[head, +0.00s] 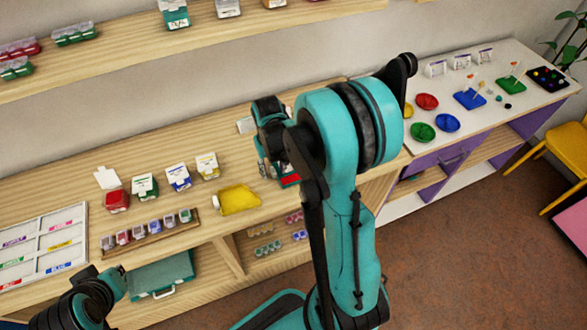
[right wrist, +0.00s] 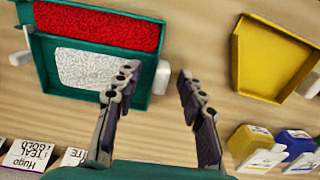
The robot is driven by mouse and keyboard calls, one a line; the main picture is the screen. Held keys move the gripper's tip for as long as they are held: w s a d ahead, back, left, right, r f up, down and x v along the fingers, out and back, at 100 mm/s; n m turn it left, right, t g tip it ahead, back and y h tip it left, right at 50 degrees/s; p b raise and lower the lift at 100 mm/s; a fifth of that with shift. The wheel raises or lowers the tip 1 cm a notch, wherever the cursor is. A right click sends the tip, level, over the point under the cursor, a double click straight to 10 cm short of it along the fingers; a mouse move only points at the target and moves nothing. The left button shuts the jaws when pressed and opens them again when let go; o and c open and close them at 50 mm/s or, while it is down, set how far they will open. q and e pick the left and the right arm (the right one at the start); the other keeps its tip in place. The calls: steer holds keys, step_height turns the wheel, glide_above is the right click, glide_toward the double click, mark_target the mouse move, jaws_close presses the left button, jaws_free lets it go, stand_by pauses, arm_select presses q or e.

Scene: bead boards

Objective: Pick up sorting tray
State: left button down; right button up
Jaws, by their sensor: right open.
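A teal tray (right wrist: 92,56) lies on the wooden counter at the upper left of the right wrist view. It holds red beads and whitish beads in two compartments; in the head view my right arm mostly hides it. A yellow tray (head: 237,200) lies left of it and looks empty; it also shows in the right wrist view (right wrist: 270,57). I cannot tell which is the sorting tray. My right gripper (right wrist: 158,75) is open, its fingers appearing on either side of the teal tray's side wall; contact is unclear. My left gripper (head: 112,280) is at the lower left, its jaws unclear.
Small labelled boxes (head: 180,177) stand behind a rack of little jars (head: 146,229). A white sectioned board (head: 45,240) lies at the left. A shelf (head: 200,55) runs above the counter. A white table (head: 500,110) with coloured dishes is at the right.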

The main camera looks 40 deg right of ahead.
jaws_close()
steer(key=shift+r, duration=0.1)
